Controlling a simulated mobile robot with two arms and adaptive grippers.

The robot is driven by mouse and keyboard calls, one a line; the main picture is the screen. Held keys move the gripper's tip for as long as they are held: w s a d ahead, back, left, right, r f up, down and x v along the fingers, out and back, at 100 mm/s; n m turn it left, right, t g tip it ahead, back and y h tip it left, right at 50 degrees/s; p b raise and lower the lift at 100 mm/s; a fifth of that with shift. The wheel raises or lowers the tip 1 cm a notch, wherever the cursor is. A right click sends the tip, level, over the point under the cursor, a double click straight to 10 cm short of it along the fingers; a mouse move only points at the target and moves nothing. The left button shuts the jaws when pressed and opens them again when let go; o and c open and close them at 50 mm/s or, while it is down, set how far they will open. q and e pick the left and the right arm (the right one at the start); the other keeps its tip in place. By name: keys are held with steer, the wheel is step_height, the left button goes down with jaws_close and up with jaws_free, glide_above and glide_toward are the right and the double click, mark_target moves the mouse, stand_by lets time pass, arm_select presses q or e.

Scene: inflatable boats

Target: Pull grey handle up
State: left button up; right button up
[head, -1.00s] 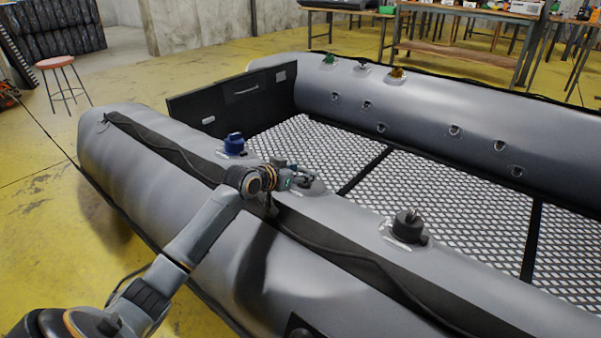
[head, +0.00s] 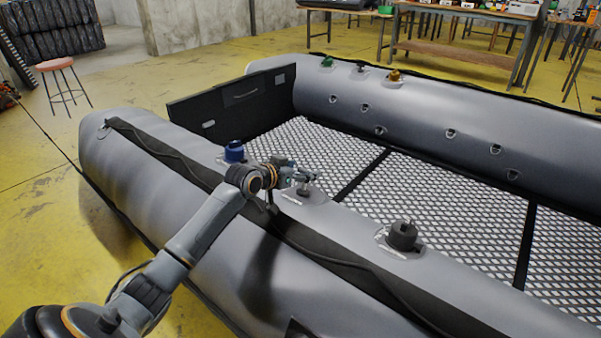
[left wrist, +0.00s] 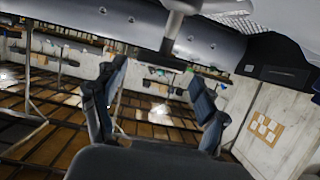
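My left gripper (head: 306,172) is over the near tube of the grey inflatable boat (head: 170,165), right above a grey valve with a handle (head: 303,189). The gripper partly covers this valve in the head view. In the left wrist view the fingers (left wrist: 157,98) are apart with nothing between them. A grey handle-like post (left wrist: 178,20) shows at the top of that view, beyond the fingertips and apart from them. My right gripper is not in view.
A blue valve (head: 234,151) stands left of the gripper and a black valve (head: 403,236) to its right on the same tube. Green (head: 327,62) and orange (head: 394,76) valves sit on the far tube. A stool (head: 56,67) and workbenches (head: 460,55) stand behind.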

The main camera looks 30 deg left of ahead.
arm_select(q)
steer(key=shift+f, duration=0.2)
steer(key=shift+s, duration=0.1)
steer(key=shift+s, duration=0.2)
steer(key=v, duration=1.1)
steer(key=shift+s+r, duration=0.15)
steer(key=shift+r, duration=0.1)
